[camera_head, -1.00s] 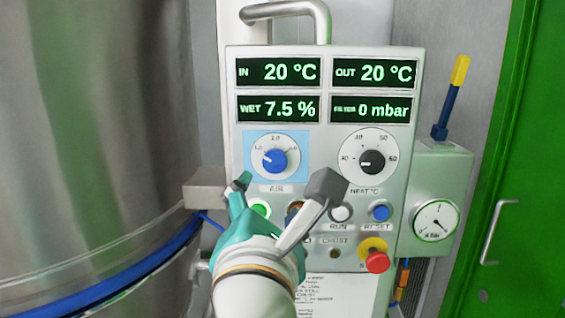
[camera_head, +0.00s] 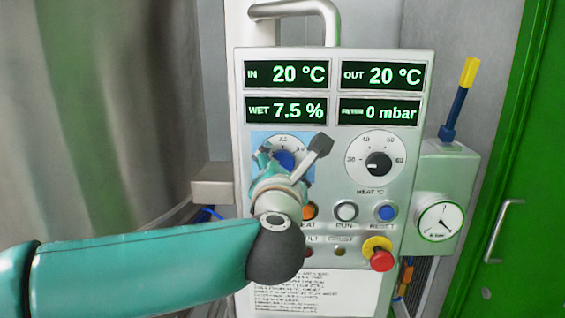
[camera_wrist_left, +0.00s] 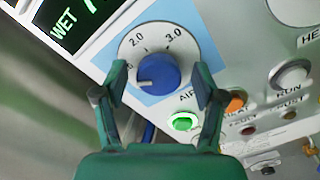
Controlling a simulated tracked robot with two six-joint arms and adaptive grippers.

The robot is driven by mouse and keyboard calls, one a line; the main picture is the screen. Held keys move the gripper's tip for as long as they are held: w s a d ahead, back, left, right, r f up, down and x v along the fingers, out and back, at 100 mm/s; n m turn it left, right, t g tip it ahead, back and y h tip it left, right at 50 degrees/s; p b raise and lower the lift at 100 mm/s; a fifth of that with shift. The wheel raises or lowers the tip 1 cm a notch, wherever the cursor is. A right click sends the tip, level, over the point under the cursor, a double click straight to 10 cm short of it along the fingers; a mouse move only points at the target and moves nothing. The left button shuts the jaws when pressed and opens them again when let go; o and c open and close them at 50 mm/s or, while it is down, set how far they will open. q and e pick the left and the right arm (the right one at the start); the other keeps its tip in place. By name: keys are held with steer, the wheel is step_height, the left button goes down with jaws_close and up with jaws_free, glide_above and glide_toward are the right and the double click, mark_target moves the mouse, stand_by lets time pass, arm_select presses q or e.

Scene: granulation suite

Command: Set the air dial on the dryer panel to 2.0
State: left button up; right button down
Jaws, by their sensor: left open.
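The air dial is a blue knob (camera_wrist_left: 158,70) on a white disc with a light blue square behind it. In the left wrist view, 2.0 is printed at its upper left and 3.0 at its upper right. The knob's white mark points left, toward a partly hidden label. In the head view the knob (camera_head: 285,159) is partly covered by my left gripper (camera_head: 291,156). My left gripper (camera_wrist_left: 160,82) is open, with one finger on each side of the knob in the wrist view. I cannot tell whether the fingers touch it. My right gripper is not in view.
The dryer panel (camera_head: 330,187) has displays above and a heat dial (camera_head: 378,162) to the right. Below are several buttons and a red knob on a yellow base (camera_head: 380,258). A handle (camera_head: 290,10) arches above the panel. A gauge (camera_head: 438,222) sits at right.

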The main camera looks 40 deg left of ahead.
arm_select(q)
steer(key=c, duration=1.1)
steer(key=shift+c, duration=0.2)
steer(key=shift+m, duration=0.4)
steer(key=shift+f+m+p, duration=0.2)
steer(key=shift+m+p, duration=2.25)
steer(key=shift+m, duration=3.05)
steer(key=shift+f, duration=0.1)
